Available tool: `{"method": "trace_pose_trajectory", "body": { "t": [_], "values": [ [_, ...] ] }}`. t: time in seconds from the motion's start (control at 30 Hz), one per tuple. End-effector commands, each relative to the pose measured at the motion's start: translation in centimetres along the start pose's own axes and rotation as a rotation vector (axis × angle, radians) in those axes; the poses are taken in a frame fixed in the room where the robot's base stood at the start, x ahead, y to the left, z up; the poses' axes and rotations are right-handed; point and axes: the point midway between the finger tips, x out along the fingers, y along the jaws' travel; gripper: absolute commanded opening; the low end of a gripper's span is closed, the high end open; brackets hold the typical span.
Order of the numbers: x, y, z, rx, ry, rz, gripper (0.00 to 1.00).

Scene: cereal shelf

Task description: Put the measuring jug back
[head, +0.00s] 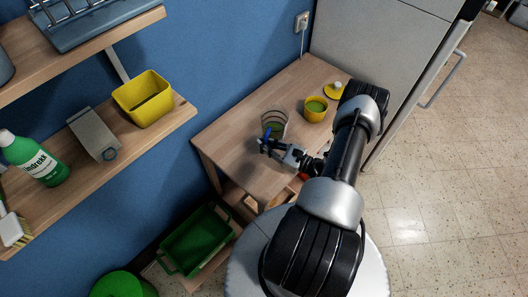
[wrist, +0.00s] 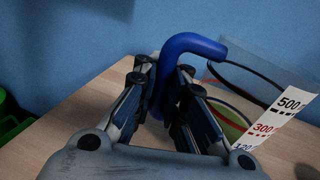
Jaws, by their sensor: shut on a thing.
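The measuring jug (head: 278,118) is clear, with dark rings and a blue handle. It is over the wooden table (head: 233,116), and something green shows in or through it. In the wrist view its clear wall and white scale strip (wrist: 277,118) with numbers are at the right, cut off by the frame edge. My gripper (head: 268,145) is shut on the blue handle (wrist: 192,43), with its fingers (wrist: 165,95) on either side of the handle. The jug's base is hidden, so I cannot tell whether it touches the table.
A yellow pot (head: 316,108) and a yellow lid (head: 334,89) are right of the jug. A fridge (head: 385,45) stands beyond. At the left, a wall shelf (head: 136,144) holds a yellow bin (head: 145,98), a grey box (head: 94,133) and a green bottle (head: 37,160). A green crate (head: 195,240) sits low.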

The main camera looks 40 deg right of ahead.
Motion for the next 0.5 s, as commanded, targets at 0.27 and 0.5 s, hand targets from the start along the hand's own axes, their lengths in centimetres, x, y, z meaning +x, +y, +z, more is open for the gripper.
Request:
{"method": "trace_pose_trajectory", "body": {
  "t": [0.27, 0.5],
  "values": [
    [0.0, 0.2, -3.5, 0.0, -0.001, 0.0, 0.0],
    [0.0, 0.2, -4.2, -0.001, -0.001, 0.0, 0.0]
  ]
}}
